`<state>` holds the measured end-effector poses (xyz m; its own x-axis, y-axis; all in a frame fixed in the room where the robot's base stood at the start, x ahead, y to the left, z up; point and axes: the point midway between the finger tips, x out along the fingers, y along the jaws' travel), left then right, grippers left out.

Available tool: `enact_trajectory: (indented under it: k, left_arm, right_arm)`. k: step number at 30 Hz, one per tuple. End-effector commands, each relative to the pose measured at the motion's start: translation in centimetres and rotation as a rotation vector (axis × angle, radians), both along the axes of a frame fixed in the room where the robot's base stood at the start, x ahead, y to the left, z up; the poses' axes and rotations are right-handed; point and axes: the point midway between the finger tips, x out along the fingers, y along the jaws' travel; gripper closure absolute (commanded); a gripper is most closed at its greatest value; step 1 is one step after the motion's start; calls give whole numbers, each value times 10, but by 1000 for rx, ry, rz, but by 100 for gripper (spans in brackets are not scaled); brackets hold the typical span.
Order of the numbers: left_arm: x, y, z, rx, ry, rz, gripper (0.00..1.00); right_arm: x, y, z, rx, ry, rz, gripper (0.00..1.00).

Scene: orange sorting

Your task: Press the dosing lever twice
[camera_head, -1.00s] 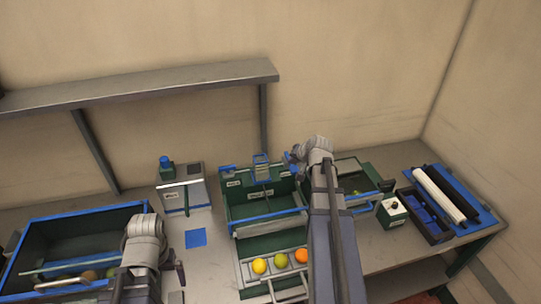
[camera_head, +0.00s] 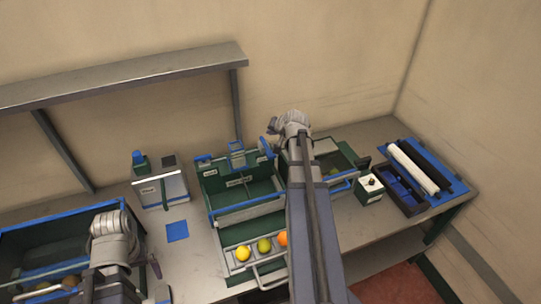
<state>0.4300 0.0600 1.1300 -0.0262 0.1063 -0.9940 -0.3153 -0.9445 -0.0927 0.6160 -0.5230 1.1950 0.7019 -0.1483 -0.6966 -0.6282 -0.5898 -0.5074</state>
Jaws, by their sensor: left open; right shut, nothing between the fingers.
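I cannot tell for sure which part is the dosing lever. A pale box (camera_head: 175,186) with a label and a thin green upright bar (camera_head: 164,194) on its front stands left of the middle. My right gripper (camera_head: 272,134) is shut and empty, small and partly hidden at the back of the green bins, near a blue-framed piece (camera_head: 237,155). My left gripper (camera_head: 154,268) is open and empty at the lower left, beside the large bin; its fingers are mostly hidden.
A green bin (camera_head: 247,209) with blue edging sits mid-table; a yellow, a green and an orange fruit (camera_head: 281,239) lie in front. A large blue-rimmed bin (camera_head: 50,222) is at left. A dark tray (camera_head: 402,190) and white roll (camera_head: 414,167) are at right. A shelf (camera_head: 120,78) runs behind.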

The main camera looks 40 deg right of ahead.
Motion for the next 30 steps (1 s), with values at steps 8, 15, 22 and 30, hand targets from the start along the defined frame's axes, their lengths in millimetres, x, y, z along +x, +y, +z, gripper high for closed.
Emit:
enact_trajectory:
  k: [8, 15, 22, 30]
  left_arm:
    - [0, 0, -38, 0, -1, 0, 0]
    - [0, 0, -70, 1, -1, -8, 0]
    - [0, 0, -80, 2, -1, -12, 0]
    - [0, 0, -79, 2, -1, -12, 0]
  right_arm:
    - [0, 0, -38, 0, 0, 0, 100]
    - [0, 0, -70, 0, 0, 0, 100]
    - [0, 0, -80, 0, 0, 0, 100]
    - [0, 0, -79, 0, 0, 0, 100]
